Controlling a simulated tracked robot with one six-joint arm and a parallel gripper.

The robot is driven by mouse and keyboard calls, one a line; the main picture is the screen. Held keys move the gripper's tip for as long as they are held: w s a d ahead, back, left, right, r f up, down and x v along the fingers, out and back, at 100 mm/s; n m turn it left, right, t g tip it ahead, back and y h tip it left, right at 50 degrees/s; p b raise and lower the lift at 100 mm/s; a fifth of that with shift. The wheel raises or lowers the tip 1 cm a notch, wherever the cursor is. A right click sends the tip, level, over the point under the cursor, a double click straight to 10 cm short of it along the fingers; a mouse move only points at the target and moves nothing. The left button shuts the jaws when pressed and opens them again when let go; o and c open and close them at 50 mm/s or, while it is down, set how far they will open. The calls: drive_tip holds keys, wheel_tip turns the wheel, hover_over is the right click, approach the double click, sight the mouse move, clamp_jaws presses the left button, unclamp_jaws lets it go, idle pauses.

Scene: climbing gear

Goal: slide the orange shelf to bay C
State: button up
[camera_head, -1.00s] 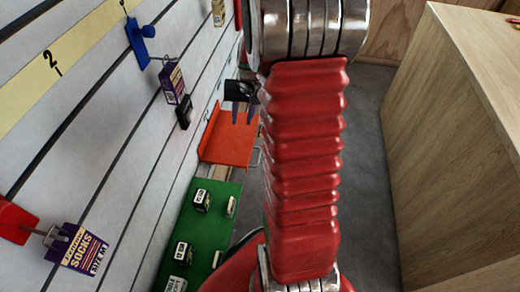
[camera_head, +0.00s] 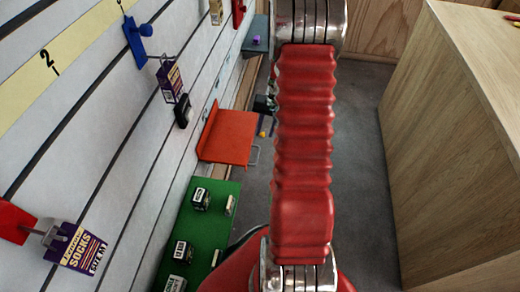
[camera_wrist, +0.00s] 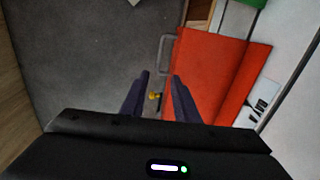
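The orange shelf (camera_head: 228,137) is mounted low on the slatted wall, beyond the green shelf. It looks empty. A grey wire handle (camera_head: 253,157) sticks out from its front edge, and the handle also shows in the wrist view (camera_wrist: 164,53). In the wrist view the orange shelf (camera_wrist: 215,75) lies right of my gripper (camera_wrist: 160,76). My gripper's two dark fingers are apart with nothing held. The handle lies ahead of the gap between them, not clearly touching. In the head view my gripper is mostly hidden behind my red arm. I cannot make out a bay C label.
The green shelf (camera_head: 205,225) holds several small boxes. A grey shelf (camera_head: 256,38) with a purple item is farther along. Hooks with sock packs (camera_head: 78,248) jut from the wall. A wooden counter (camera_head: 450,150) stands right. Grey floor (camera_head: 358,150) lies between.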

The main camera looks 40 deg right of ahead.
sight(258, 153)
drive_tip(key=shift+f, duration=0.15)
drive_tip(key=f, duration=0.4)
drive_tip(key=w+a+f, duration=0.1)
drive_tip(key=f, duration=0.4)
drive_tip(key=w+f, duration=0.1)
drive_tip(key=f, duration=0.3)
drive_tip(key=shift+a+f, duration=0.15)
drive_tip(key=shift+a, duration=0.15)
clamp_jaws()
idle(0.4)
drive_tip(key=shift+d, duration=0.15)
drive_tip(key=shift+w, duration=0.2)
